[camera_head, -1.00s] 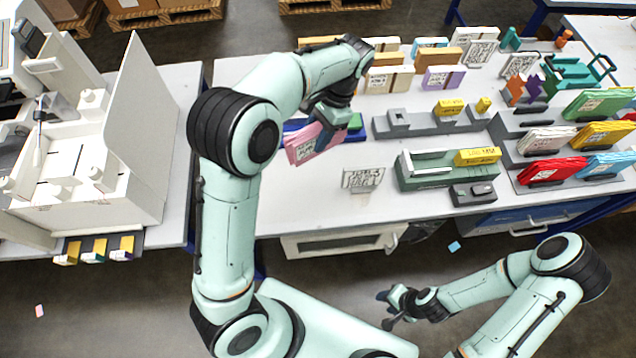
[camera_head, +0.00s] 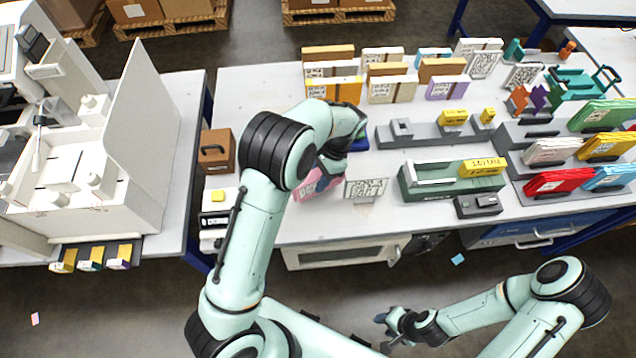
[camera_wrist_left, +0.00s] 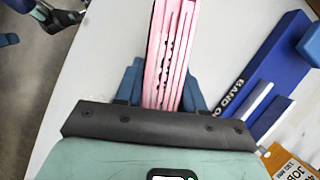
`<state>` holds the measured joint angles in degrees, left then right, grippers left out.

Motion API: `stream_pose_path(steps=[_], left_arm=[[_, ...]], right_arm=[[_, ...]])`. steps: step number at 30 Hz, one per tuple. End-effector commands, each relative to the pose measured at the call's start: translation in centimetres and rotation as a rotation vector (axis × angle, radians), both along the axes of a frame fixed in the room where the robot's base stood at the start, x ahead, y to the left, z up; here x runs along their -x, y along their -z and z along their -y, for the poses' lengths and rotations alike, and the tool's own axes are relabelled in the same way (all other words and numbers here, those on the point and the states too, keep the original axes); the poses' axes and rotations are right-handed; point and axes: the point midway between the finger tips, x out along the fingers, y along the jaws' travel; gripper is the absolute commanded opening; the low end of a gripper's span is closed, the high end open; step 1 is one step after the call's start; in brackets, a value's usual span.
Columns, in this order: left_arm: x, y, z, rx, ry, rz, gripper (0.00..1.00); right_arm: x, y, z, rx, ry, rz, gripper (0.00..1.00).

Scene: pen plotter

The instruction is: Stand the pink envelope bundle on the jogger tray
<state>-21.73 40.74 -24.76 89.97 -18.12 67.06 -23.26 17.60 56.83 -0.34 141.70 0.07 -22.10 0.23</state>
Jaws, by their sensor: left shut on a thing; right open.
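The pink envelope bundle (camera_head: 308,187) is in my left gripper (camera_head: 328,168), over the near part of the middle table and partly hidden by my left arm. In the left wrist view the bundle (camera_wrist_left: 170,50) stands edge-on between the two blue fingers of the shut left gripper (camera_wrist_left: 163,88). I cannot tell whether it touches the table. My right gripper (camera_head: 385,333) is open and empty, low in front of the table. No label naming the jogger tray is readable; a green tray (camera_head: 425,192) with a yellow block stands right of the bundle.
A printed sign plate (camera_head: 366,188) stands close right of the bundle. A blue block lettered "BAND O" (camera_wrist_left: 275,70) lies right of it in the wrist view. Brown, white and purple bundles stand behind. Coloured envelopes fill the rack (camera_head: 515,165) at right.

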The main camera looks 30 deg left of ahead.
Motion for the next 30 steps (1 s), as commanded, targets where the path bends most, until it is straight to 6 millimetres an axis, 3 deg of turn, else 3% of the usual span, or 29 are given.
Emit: stream_pose_path(steps=[6, 17, 18, 20, 30], left_arm=[[0.1, 3.2, 0.0, 0.0, -0.001, -0.004, 0.04], [0.1, 3.6, 0.0, 0.0, 0.0, -0.001, 0.04], [0.0, 3.7, 0.0, 0.0, 0.0, -0.001, 0.42], [0.0, 3.7, 0.0, -0.001, 0.0, -0.001, 0.61], [0.0, 3.4, 0.0, 0.0, 0.0, 0.0, 0.64]], right_arm=[[0.2, 0.2, 0.0, 0.0, 0.0, -0.002, 0.43], [0.3, 0.3, 0.0, 0.0, 0.0, -0.003, 0.43], [0.3, 0.3, 0.0, 0.0, 0.0, -0.003, 0.43], [0.3, 0.3, 0.0, 0.0, 0.0, -0.003, 0.43], [0.2, 0.2, 0.0, 0.0, 0.0, -0.002, 0.43]])
